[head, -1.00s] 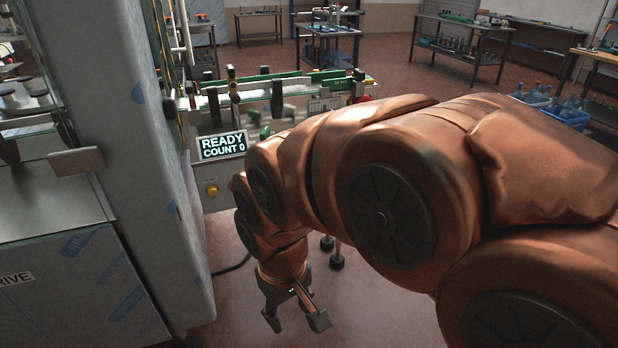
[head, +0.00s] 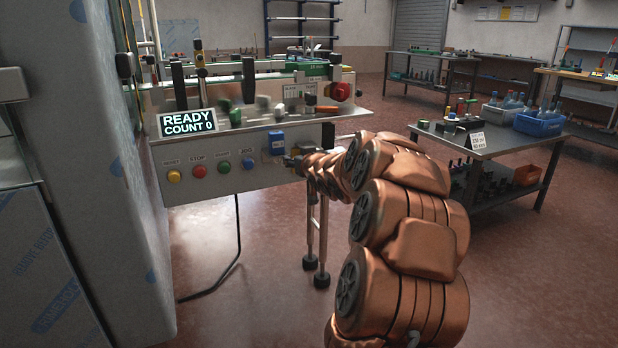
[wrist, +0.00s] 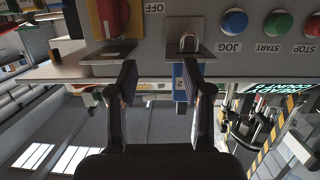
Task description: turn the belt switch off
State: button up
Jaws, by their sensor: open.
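The control panel (head: 225,170) is on the front of the machine in the head view. In the upside-down wrist view, an OFF label (wrist: 153,8) is printed between a red part (wrist: 108,16) and a metal bracket (wrist: 192,45) with a small shackle-like loop. A blue piece marked 2 (wrist: 181,78) is by that bracket; a blue piece (head: 276,141) also shows in the head view. I cannot tell which part is the belt switch. My gripper (wrist: 165,88) is open at the panel, the blue piece between its fingers, nearer the right one. My gripper (head: 294,161) is partly hidden in the head view.
A display (head: 187,123) reads READY, COUNT 0. RESET, STOP, START and JOG buttons (head: 198,171) sit left of the blue piece. A red knob (head: 340,91) is above right. A side table (head: 490,145) with a blue crate (head: 540,124) stands right. Floor between is clear.

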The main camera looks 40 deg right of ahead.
jog(key=s+d+f+t+b, duration=0.1)
jog(key=d+f+t+b, duration=0.25)
jog(key=d, duration=0.45)
jog(key=shift+g, duration=0.35)
jog(key=shift+b+x, duration=0.65)
jog(key=shift+x, duration=3.05)
grip_shut()
